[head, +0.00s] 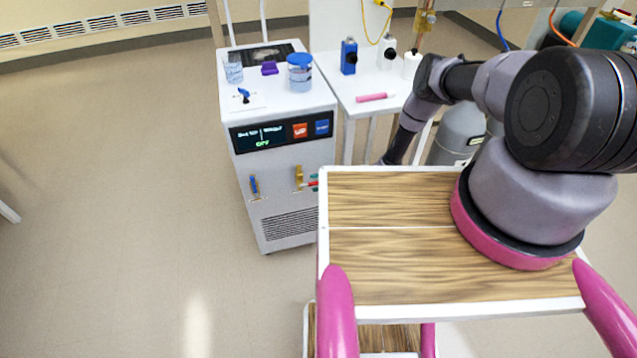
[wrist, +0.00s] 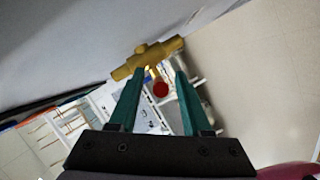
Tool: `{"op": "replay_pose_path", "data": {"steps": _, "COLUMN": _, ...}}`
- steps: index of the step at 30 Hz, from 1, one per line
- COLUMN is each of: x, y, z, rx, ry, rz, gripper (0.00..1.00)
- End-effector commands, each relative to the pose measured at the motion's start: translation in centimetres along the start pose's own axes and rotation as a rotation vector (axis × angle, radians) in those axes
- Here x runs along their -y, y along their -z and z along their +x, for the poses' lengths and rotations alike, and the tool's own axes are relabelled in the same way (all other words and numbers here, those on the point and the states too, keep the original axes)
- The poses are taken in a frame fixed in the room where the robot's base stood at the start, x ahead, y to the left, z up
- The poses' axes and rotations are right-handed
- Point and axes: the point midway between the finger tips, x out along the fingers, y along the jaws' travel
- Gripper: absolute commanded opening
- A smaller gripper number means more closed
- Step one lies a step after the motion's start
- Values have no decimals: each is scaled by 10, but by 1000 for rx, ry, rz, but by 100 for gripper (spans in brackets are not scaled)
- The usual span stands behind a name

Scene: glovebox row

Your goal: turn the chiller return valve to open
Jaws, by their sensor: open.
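The chiller (head: 285,190) is the white cabinet left of centre in the head view, its display showing green "OFF". Low on its front are a brass valve with a blue handle (head: 253,184) hanging down and a brass valve (head: 298,176) with a red handle (head: 312,184) sticking out to the right. I cannot read which is the return. In the wrist view the brass valve body (wrist: 148,58) lies just beyond my green fingers, and the red handle end (wrist: 160,90) shows between them. My gripper (wrist: 160,72) is open around the red handle, with gaps visible on both sides.
A blue-lidded jar (head: 300,73), a beaker (head: 233,69) and a small blue lever (head: 244,93) are on the chiller top. The floor (head: 120,200) at left is clear.

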Motion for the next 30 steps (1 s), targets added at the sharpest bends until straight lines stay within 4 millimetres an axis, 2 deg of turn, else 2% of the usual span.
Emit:
{"op": "replay_pose_path", "data": {"steps": 9, "x": 0, "y": 0, "z": 3, "rx": 1, "ry": -1, "rz": 0, "gripper": 48}}
{"op": "replay_pose_path", "data": {"steps": 11, "x": 0, "y": 0, "z": 3, "rx": 1, "ry": -1, "rz": 0, "gripper": 29}}
{"op": "replay_pose_path", "data": {"steps": 13, "x": 0, "y": 0, "z": 3, "rx": 1, "ry": 0, "rz": 0, "gripper": 2}}
{"op": "replay_pose_path", "data": {"steps": 14, "x": 0, "y": 0, "z": 3, "rx": 1, "ry": 0, "rz": 0, "gripper": 0}}
{"op": "replay_pose_path", "data": {"steps": 30, "x": 0, "y": 0, "z": 3, "rx": 1, "ry": 0, "rz": 0, "gripper": 0}}
